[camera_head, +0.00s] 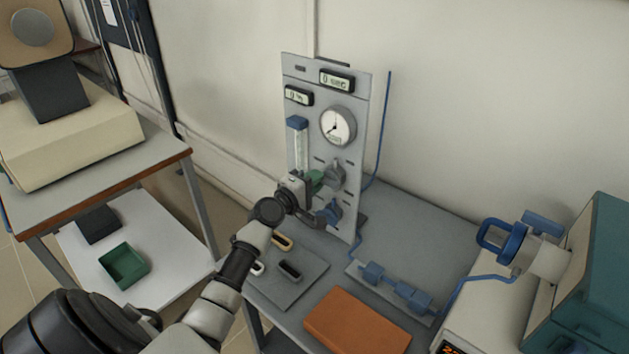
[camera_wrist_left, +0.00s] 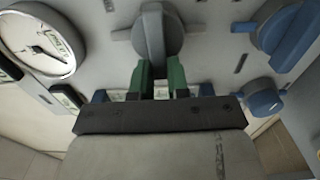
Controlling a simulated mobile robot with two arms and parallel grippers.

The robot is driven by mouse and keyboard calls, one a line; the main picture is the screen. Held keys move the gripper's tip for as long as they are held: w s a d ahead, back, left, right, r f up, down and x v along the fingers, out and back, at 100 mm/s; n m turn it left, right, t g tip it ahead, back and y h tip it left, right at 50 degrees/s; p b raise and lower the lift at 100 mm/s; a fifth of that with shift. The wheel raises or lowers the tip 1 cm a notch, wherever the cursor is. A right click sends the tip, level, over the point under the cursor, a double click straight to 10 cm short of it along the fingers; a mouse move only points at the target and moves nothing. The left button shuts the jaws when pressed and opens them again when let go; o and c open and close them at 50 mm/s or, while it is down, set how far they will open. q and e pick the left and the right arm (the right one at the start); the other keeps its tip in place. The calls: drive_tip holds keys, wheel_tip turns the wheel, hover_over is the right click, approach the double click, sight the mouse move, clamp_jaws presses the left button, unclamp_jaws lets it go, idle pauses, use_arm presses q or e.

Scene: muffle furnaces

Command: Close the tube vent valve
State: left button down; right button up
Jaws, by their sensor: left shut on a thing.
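An upright grey panel (camera_head: 311,75) carries a grey valve knob (camera_head: 336,172) below a round gauge (camera_head: 338,126), with a blue valve knob (camera_head: 332,212) lower down. My left gripper (camera_head: 318,179) reaches the panel from the left. Its green fingertips are shut on the grey knob; in the left wrist view the fingers (camera_wrist_left: 161,78) meet the lower part of the grey knob (camera_wrist_left: 157,32). The blue knob (camera_wrist_left: 290,38) is to the right there. I cannot read which knob is the tube vent valve. My right gripper is not in view.
A flow tube (camera_head: 298,150) and two small displays are on the panel. A smaller blue knob (camera_wrist_left: 262,98) is close to the gripper. Blue fittings (camera_head: 395,288) and an orange block (camera_head: 357,322) are on the bench. A teal-and-cream furnace (camera_head: 590,275) stands at the right.

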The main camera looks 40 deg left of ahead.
use_arm(q)
drive_tip(key=c, duration=1.1)
unclamp_jaws()
drive_tip(key=shift+s, duration=0.15)
drive_tip(key=s+b, duration=0.1)
drive_tip(key=s, duration=0.9)
drive_tip(key=shift+s+a, duration=0.25)
drive_tip(key=shift+a, duration=0.2)
